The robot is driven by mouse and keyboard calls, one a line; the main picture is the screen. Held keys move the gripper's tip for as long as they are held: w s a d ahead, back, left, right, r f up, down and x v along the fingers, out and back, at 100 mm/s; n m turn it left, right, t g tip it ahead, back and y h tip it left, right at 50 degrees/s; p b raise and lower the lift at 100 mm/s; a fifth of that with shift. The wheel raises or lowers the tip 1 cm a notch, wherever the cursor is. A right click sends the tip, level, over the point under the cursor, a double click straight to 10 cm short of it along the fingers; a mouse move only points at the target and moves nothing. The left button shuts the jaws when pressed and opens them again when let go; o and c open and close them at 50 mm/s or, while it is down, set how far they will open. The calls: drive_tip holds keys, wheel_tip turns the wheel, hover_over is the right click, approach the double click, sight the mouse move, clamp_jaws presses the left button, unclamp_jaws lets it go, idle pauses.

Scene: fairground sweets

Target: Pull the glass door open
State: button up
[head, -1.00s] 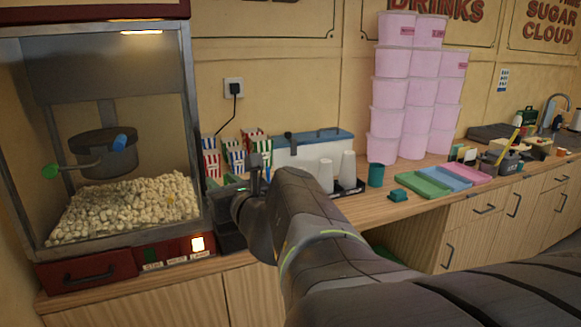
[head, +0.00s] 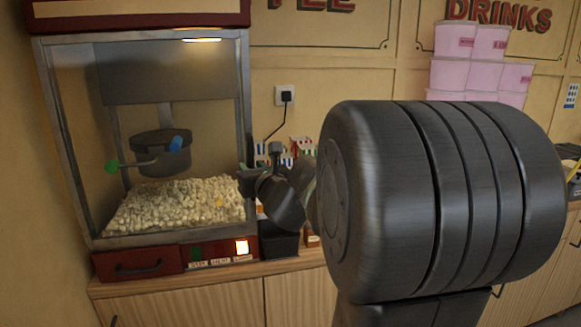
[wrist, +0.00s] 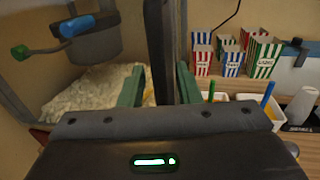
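The popcorn machine (head: 145,264) stands at the left in the head view, with a clear glass front (head: 110,85) in a metal frame. The glass is hard to see, and I cannot tell whether the door stands slightly ajar. My gripper (head: 246,182) is at the lower right edge of that front, partly hidden by my own arm. In the wrist view, the green fingers of my gripper (wrist: 160,88) are apart, one on each side of a dark upright bar (wrist: 160,35) at the machine's edge. I see no clear grip on the bar.
Popcorn (head: 175,205) lies inside the machine below a kettle (head: 160,150). Stacked pink tubs (head: 470,75) are farther right. A socket and cable are on the wall.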

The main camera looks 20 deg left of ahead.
drive_tip(key=shift+w+a, duration=0.35)
clamp_jaws()
drive_tip(key=shift+s+d, duration=0.1)
